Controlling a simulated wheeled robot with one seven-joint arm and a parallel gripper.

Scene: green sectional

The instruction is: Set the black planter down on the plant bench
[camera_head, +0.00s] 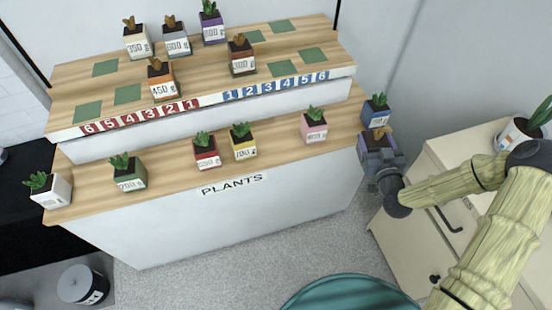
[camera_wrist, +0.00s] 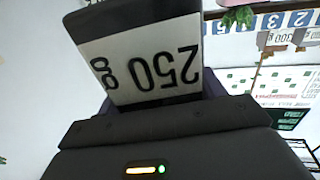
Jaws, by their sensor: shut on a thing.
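The black planter (camera_wrist: 150,62) fills the top of the wrist view, its white "250 g" label upside down there. My gripper (camera_head: 379,153) is shut on it. In the head view my gripper hides most of the planter; its orange-brown plant (camera_head: 381,134) shows above the jaws. The planter is held at the right end of the plant bench (camera_head: 275,158), the wooden lower ledge with the "PLANTS" sign. I cannot tell whether it touches the bench.
A blue planter (camera_head: 376,111) stands right behind the held one. Pink (camera_head: 314,127), yellow (camera_head: 243,146), red (camera_head: 206,155), green (camera_head: 130,176) and white (camera_head: 49,190) planters stand along the ledge. Bare wood lies between pink and blue. A numbered upper shelf (camera_head: 200,80) holds several more planters. A cream cabinet (camera_head: 440,205) is at right.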

